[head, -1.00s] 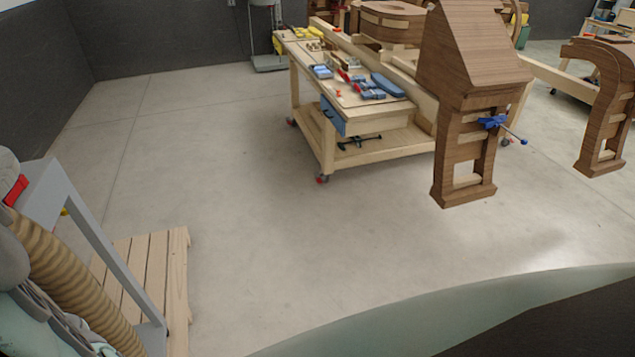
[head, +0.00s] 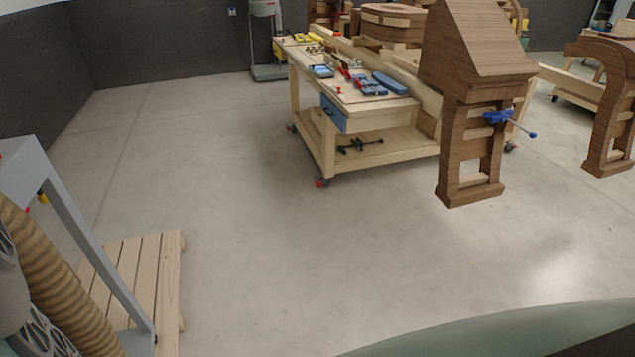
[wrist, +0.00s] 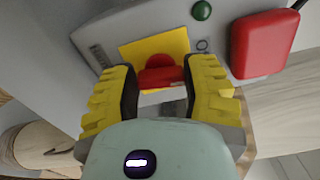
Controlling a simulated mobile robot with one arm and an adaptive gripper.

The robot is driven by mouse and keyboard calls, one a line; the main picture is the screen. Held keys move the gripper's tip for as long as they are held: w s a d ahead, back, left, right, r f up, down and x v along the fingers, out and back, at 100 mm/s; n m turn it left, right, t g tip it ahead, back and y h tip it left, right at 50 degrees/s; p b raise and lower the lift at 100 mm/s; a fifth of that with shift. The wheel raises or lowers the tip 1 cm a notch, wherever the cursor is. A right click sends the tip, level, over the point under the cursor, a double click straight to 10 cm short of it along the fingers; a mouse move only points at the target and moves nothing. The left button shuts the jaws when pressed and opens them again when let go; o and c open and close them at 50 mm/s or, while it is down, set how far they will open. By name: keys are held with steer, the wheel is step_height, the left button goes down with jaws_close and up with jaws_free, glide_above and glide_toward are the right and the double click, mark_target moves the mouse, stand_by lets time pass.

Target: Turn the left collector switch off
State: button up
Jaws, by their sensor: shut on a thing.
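In the wrist view, a red rotary switch knob (wrist: 160,77) sits on a yellow square plate (wrist: 133,52) on a grey switch box (wrist: 93,50). My gripper (wrist: 160,88) has yellow ribbed fingers on either side of the knob and is shut on it. The fingers and the pale green palm hide the lower part of the knob and plate. A green button (wrist: 202,10) and a large red cover (wrist: 265,43) are on the right of the box. The gripper does not show in the head view.
A grey machine frame (head: 85,230) with a ribbed tan hose (head: 60,280) stands at the left, beside a slatted wooden pallet (head: 130,285). A wheeled workbench (head: 372,110) and wooden chair forms (head: 470,140) stand further back. The concrete floor between is clear.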

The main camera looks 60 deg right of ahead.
steer(key=shift+f+n+b, duration=0.2)
steer(key=shift+n+b, duration=0.5)
steer(key=shift+b, duration=0.15)
steer(key=shift+r+n, duration=0.1)
steer(key=shift+n, duration=0.2)
steer(key=o, duration=1.2)
steer(key=v, duration=1.2)
